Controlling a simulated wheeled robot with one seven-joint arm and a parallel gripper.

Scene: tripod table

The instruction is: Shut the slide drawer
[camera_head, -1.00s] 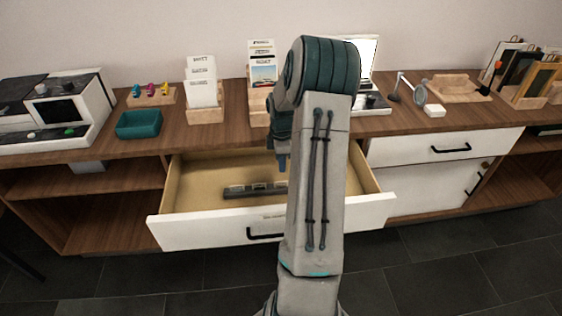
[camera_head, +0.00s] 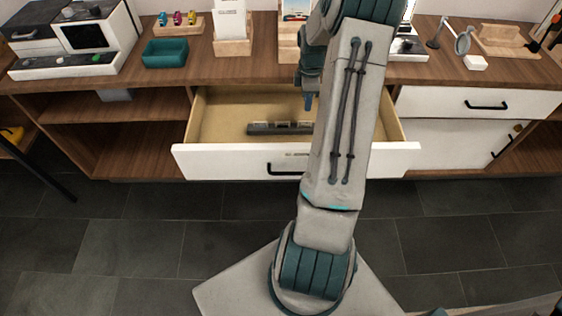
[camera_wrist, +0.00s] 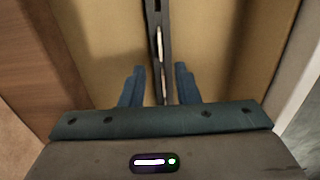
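The slide drawer (camera_head: 225,163) is open, pulled out of the wooden counter, with a white front and a black handle (camera_head: 283,169). A long dark slide holder (camera_head: 268,129) lies inside on the tan floor. My gripper (camera_head: 309,103) points down over the drawer's inside, partly hidden by my arm. In the wrist view, its two blue fingers (camera_wrist: 159,80) are apart over the drawer, with the dark holder (camera_wrist: 157,35) below and seen between them. Nothing is gripped. The white drawer front (camera_wrist: 300,75) shows at the right edge of the wrist view.
The counter top (camera_head: 200,72) carries a teal tray (camera_head: 164,53), a white-and-black machine (camera_head: 90,40) and card stands. A closed white drawer (camera_head: 440,101) sits at the right. The dark tiled floor (camera_head: 130,235) before the drawer is clear apart from my base.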

